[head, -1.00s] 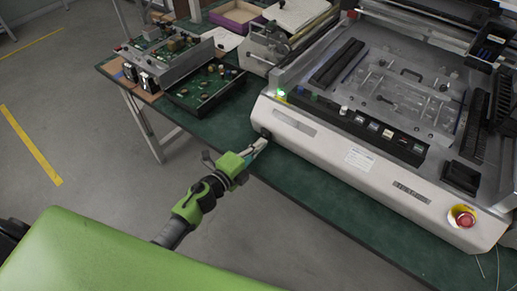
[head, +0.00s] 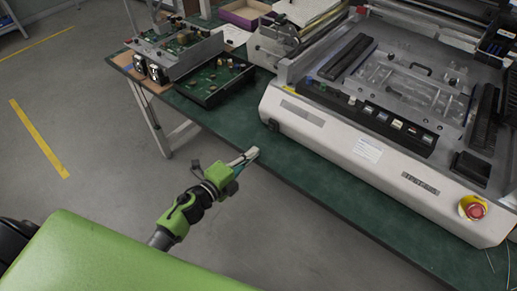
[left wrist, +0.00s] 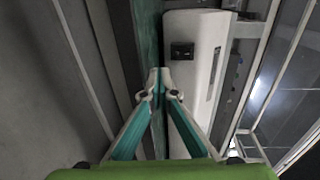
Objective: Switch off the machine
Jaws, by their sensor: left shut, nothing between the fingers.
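The machine (head: 345,158) is a large white and grey unit on the green table. A small black switch (head: 274,125) sits at the left end of its white front face. The switch also shows in the left wrist view (left wrist: 182,51), as a black rectangle, too small to read its position. No green light glows on the machine. My left gripper (head: 252,153) is shut and empty, just in front of the table edge and apart from the switch. In the left wrist view its fingertips (left wrist: 158,76) meet below and left of the switch. My right gripper is not in view.
A red emergency button (head: 475,210) on a yellow base is at the machine's right front. A row of buttons (head: 385,118) runs along its top. Circuit boards (head: 212,80) lie on the table (head: 225,119) at the back left. The floor left of the table is open.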

